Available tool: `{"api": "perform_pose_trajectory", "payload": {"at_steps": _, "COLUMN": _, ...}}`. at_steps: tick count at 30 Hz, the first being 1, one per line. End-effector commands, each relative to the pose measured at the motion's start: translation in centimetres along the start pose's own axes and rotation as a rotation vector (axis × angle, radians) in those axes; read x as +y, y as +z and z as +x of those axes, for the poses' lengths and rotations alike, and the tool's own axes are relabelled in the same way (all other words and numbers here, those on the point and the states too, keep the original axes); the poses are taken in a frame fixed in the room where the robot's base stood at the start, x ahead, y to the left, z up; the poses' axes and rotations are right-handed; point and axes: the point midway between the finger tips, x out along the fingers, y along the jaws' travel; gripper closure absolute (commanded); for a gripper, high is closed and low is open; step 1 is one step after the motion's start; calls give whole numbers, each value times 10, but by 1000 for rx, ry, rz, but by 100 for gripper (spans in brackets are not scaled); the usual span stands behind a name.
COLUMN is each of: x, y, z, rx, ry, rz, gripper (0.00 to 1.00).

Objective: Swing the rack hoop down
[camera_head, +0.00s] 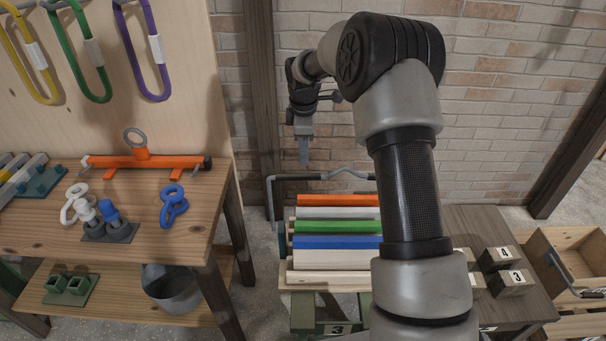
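The rack hoop (297,177) is a dark grey bar that stands raised at the far side of a rack. Its left leg runs down beside the rack, and its top bar has a small raised bend near the middle. My arm hides its right end. The rack holds several long bars in orange, white, green, blue and pale wood, lying side by side. My gripper (303,162) points down above the hoop's top bar in the picture. Its fingers show as one narrow strip, so I cannot tell whether they are open or touching the hoop.
A wooden workbench (110,232) at left carries an orange bar tool (145,161), blue and white ring pieces and a pegboard with coloured loops. A grey bucket (172,290) sits on its lower shelf. Numbered blocks (510,281) and a wooden drawer (572,262) are at right. A brick wall stands behind.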

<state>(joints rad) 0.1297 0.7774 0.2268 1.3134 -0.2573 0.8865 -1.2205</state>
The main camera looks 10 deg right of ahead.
Motion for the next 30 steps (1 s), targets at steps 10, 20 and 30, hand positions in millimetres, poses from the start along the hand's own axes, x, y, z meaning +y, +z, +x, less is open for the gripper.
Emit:
{"api": "perform_pose_trajectory", "payload": {"at_steps": 10, "x": -1, "y": -1, "z": 77, "rx": 0, "ry": -2, "rz": -1, "gripper": 62}}
{"api": "perform_pose_trajectory", "payload": {"at_steps": 20, "x": 0, "y": -1, "z": 111, "rx": 0, "ry": 1, "rz": 0, "gripper": 62}}
{"api": "perform_pose_trajectory", "payload": {"at_steps": 30, "x": 1, "y": -1, "z": 112, "rx": 1, "ry": 2, "rz": 0, "gripper": 69}}
